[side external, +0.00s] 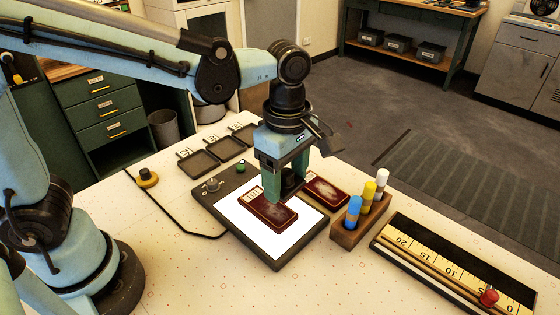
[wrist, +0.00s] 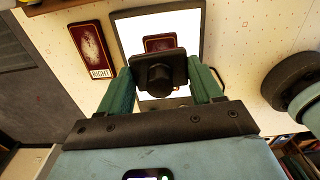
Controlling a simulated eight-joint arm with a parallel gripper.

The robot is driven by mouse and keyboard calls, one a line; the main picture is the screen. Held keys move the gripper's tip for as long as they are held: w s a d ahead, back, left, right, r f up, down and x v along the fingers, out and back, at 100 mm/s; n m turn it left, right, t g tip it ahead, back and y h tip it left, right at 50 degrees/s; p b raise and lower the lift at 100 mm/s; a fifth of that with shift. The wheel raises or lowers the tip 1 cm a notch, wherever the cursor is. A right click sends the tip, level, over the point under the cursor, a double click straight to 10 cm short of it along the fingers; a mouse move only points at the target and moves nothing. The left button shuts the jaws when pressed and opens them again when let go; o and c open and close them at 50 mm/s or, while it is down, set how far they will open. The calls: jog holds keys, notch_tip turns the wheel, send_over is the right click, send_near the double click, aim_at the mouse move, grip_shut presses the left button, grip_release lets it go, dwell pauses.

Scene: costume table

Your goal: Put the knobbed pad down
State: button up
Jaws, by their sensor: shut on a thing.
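My gripper (side external: 284,190) is over the far part of a lit white panel in a dark frame (side external: 285,258). Its green fingers (wrist: 161,86) are shut on the black knobbed pad (wrist: 173,60), with the round knob between them. The pad also shows as a dark shape between the fingers in the side view (side external: 291,184). A dark red plate with a pale label (side external: 270,213) lies on the white panel below the gripper. It is partly hidden behind the pad in the wrist view (wrist: 160,43). I cannot tell whether the pad touches it.
A second red plate (side external: 326,192), labelled RIGHT in the wrist view (wrist: 90,46), lies beside the panel. A wooden block (side external: 346,236) holds coloured pegs to the right. A scale tray (side external: 450,268) is farther right. Several small dark trays (side external: 198,163) stand behind. The front table is clear.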

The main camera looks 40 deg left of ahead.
jog(key=s+d+m, duration=0.5)
jog(key=s+d, duration=1)
send_over(318, 280)
notch_tip(318, 280, down, 8)
jog(key=shift+r, duration=0.15)
jog(key=shift+f, duration=2.05)
jog(key=shift+f, duration=0.15)
jog(key=o, duration=1.2)
